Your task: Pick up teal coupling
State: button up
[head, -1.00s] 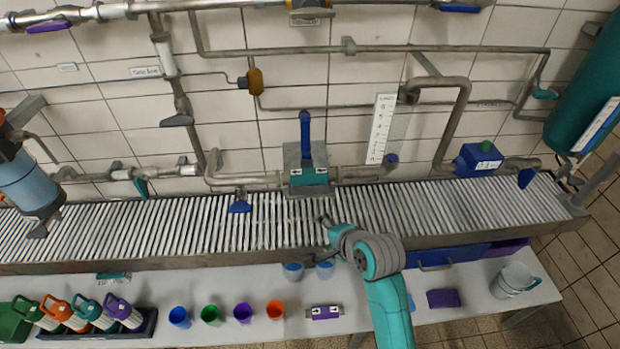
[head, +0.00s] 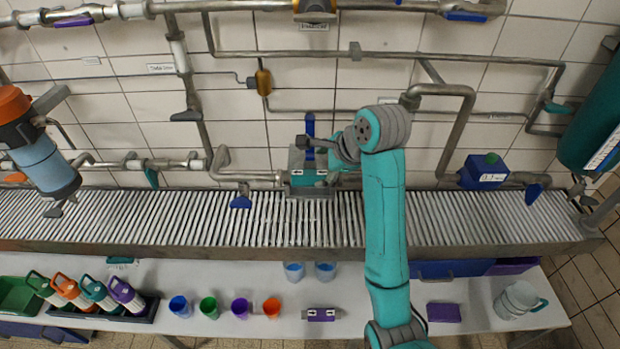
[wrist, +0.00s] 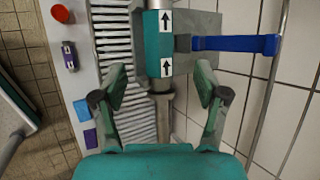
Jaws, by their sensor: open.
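The teal coupling (head: 308,178) is a short block with white arrow labels, seated in the grey pipe assembly on the wall above the slatted rack. In the wrist view the teal coupling (wrist: 158,47) lies upright ahead, beyond the fingertips and roughly centred between them. My gripper (wrist: 160,97) is open and empty, its two fingers spread to either side. In the head view my arm reaches up to the assembly and its end covers part of the area right of the coupling. The fingers appear apart from the coupling.
A blue lever handle (head: 310,132) sticks out from the assembly beside the coupling. The slatted rack (head: 130,222) runs along the wall below. A table below holds cups, bottles and a purple coupling (head: 321,314). A blue box (head: 484,172) is on the pipe at right.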

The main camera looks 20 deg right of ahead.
aim_at(311, 175)
jog(key=x, duration=0.9)
jog(key=shift+d+f, duration=0.1)
jog(key=shift+f, duration=0.15)
grip_shut()
